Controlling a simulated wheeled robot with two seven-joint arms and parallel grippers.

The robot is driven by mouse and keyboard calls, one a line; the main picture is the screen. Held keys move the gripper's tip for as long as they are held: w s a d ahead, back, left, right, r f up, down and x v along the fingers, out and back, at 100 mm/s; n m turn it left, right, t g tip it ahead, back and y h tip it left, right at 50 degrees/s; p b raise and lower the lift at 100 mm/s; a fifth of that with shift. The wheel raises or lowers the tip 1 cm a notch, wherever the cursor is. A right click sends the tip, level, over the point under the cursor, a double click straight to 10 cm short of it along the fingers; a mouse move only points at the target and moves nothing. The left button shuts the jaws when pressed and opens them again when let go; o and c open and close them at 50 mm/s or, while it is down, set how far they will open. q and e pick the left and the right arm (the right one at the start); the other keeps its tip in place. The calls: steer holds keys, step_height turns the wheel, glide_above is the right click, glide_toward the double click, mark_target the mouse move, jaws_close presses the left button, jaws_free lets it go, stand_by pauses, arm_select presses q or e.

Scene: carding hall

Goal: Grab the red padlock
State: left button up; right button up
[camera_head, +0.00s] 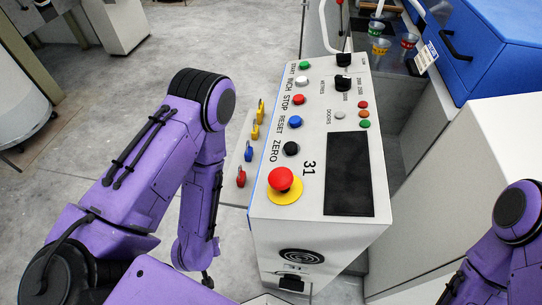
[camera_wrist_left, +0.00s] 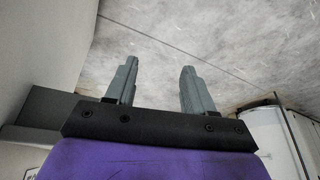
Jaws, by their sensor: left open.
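The red padlock (camera_head: 241,178) hangs lowest in a row of padlocks on a pale panel at the left side of the control console, in the head view. My left gripper (camera_wrist_left: 160,72) shows in the left wrist view with its two grey fingers apart and nothing between them; only floor and pale surfaces lie beyond. No padlock shows in that view. In the head view my left arm hangs just left of the red padlock, apart from it in the picture, and its fingers cannot be made out. My right arm enters at lower right; its gripper is out of frame.
A blue padlock (camera_head: 249,152) and yellow padlocks (camera_head: 255,131) hang above the red one. The console (camera_head: 310,222) carries buttons and a red emergency stop (camera_head: 281,179) close by. A blue-lidded machine (camera_head: 490,45) stands at upper right. The grey floor (camera_head: 225,40) is open at upper left.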

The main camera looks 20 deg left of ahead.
arm_select(q)
steer(key=w+d+r+m+t+h+p, duration=0.1)
steer(key=w+d+r+m+p, duration=0.1)
steer(key=w+r, duration=0.75)
steer(key=m, duration=0.2)
glide_toward(240, 176)
steer(key=a+f, duration=0.1)
steer(key=shift+h, duration=0.4)
steer(key=x, duration=0.3)
steer(key=b+x, duration=0.1)
steer(key=x, duration=0.3)
steer(key=b+x, duration=0.1)
steer(key=x, duration=0.2)
steer(key=shift+w+a, duration=0.15)
steer(key=shift+w, duration=0.2)
steer(key=shift+c, duration=0.3)
arm_select(e)
steer(key=shift+s+r, duration=0.1)
steer(key=shift+r, duration=0.35)
arm_select(q)
steer(key=shift+s, duration=0.1)
jaws_close()
